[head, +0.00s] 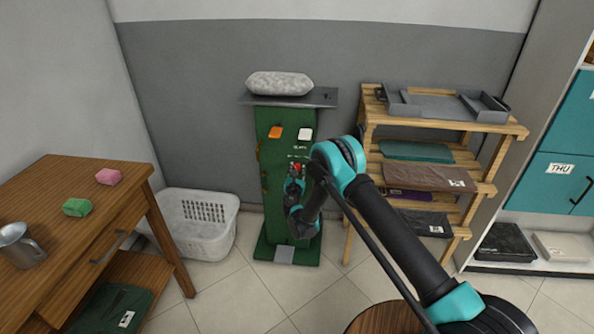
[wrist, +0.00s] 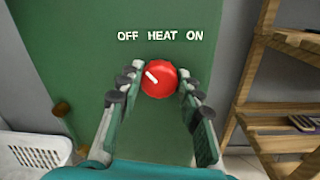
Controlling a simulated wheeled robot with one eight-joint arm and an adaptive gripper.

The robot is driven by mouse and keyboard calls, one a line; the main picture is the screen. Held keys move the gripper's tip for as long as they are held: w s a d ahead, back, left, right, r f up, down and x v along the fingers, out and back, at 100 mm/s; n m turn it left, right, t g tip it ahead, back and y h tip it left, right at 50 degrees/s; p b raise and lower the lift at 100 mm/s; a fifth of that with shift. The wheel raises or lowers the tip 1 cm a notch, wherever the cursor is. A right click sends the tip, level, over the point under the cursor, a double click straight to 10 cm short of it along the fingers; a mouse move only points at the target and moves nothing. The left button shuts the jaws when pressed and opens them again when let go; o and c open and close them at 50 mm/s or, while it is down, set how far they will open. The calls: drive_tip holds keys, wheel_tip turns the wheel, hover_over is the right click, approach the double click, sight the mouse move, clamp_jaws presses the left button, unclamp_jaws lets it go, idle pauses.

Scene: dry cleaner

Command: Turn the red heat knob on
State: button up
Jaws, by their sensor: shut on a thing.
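The red heat knob (wrist: 164,84) is on the front of the green press stand (head: 274,190), below the white words OFF, HEAT and ON. Its white pointer mark points up and left, toward OFF. The knob also shows small in the head view (head: 297,167), partly hidden by my arm. My gripper (wrist: 160,76) has one finger on each side of the knob and is shut on it.
An orange switch (head: 276,133) and a white switch (head: 305,134) sit above on the stand. A white laundry basket (head: 205,243) stands at left, and a wooden shelf (head: 484,189) at right. A wooden table (head: 60,215) is at far left.

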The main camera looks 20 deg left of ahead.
drive_tip(key=shift+f+m+t+h, duration=0.1)
drive_tip(key=shift+m+t+h, duration=0.15)
drive_tip(key=shift+m, duration=4.2)
drive_tip(key=shift+f+m+t+h, duration=0.1)
drive_tip(key=shift+m+t+h, duration=0.15)
drive_tip(key=shift+m, duration=4.2)
drive_tip(key=o, duration=1.2)
drive_tip(key=shift+c, duration=0.2)
drive_tip(key=shift+s, duration=0.1)
drive_tip(key=v, duration=0.7)
drive_tip(key=shift+s+d, duration=0.1)
drive_tip(key=shift+s, duration=0.1)
